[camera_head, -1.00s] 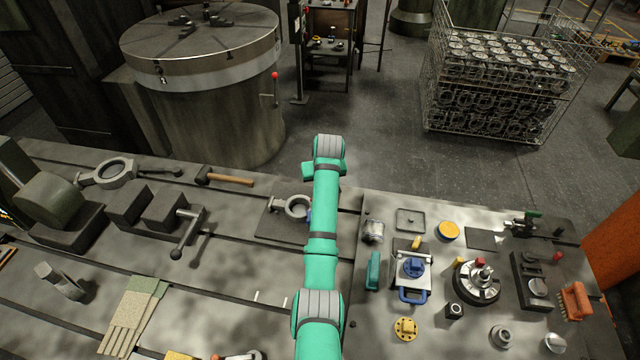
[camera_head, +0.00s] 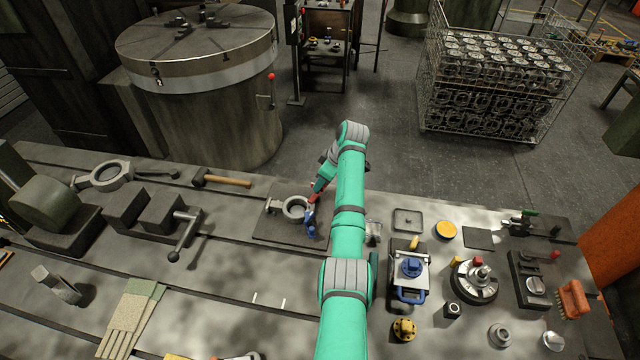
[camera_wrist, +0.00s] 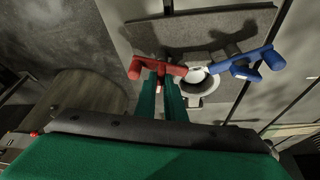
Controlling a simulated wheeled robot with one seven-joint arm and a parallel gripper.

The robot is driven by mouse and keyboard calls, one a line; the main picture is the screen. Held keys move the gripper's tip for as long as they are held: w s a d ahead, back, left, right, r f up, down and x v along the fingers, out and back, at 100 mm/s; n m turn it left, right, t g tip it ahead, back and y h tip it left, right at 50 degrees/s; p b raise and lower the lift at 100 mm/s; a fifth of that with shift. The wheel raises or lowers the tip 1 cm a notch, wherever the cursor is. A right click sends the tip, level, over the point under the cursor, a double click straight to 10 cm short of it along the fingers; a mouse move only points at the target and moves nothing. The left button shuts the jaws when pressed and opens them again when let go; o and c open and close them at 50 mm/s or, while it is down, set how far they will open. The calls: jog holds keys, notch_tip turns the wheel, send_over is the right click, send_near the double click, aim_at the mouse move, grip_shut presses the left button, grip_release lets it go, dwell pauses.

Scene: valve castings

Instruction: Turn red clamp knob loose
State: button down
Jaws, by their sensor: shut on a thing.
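The red clamp knob (camera_wrist: 136,69) is a bar-shaped handle at the edge of a grey ring casting (camera_wrist: 207,88). My gripper (camera_wrist: 161,77) is at the red knob, with its two green fingers shut on the knob's middle. In the head view the red knob (camera_head: 312,197) shows as a small patch at my gripper (camera_head: 317,190). A blue clamp knob (camera_wrist: 246,65) of similar shape sits on the other side of the ring; it also shows in the head view (camera_head: 310,222). The fingertips' exact contact is partly hidden.
The casting lies on a dark plate (camera_head: 262,230) on the slotted table. A hammer (camera_head: 226,181) lies to the left. My arm passes close to the right-hand board (camera_head: 470,345) with several fixtures, including a blue-handled one (camera_head: 411,296). The table front of the plate is mostly clear.

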jog(key=shift+w+n, duration=0.1)
jog(key=shift+n, duration=0.6)
jog(key=shift+g, duration=0.3)
jog(key=c, duration=1.8)
grip_release()
jog(key=shift+c, duration=0.2)
jog(key=v, duration=1.1)
jog(key=shift+f, duration=0.15)
